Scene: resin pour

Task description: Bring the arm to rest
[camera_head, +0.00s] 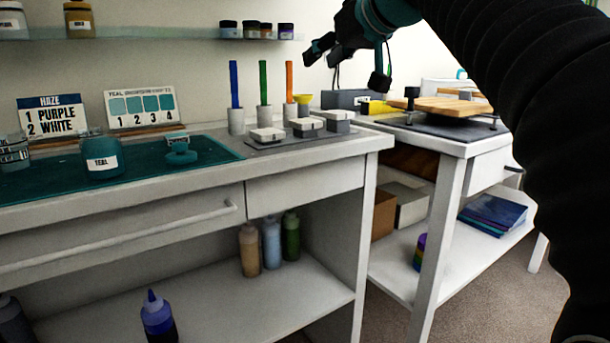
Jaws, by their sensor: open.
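My gripper (349,52) is at the top middle of the head view, raised above the right part of the bench. Its dark fingers are spread apart, with nothing seen between them. It is apart from the bench and from the things on it. My arm comes from the right side, as a thick black sleeve with a teal part near the gripper, and hides part of the right side of the room.
A white bench (215,176) bears a teal jar (102,158), coloured sticks in holders and pale blocks on a tray. A second table (461,147) at right holds a wooden board (454,106). A shelf (160,36) with jars runs along the wall. Bottles stand below.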

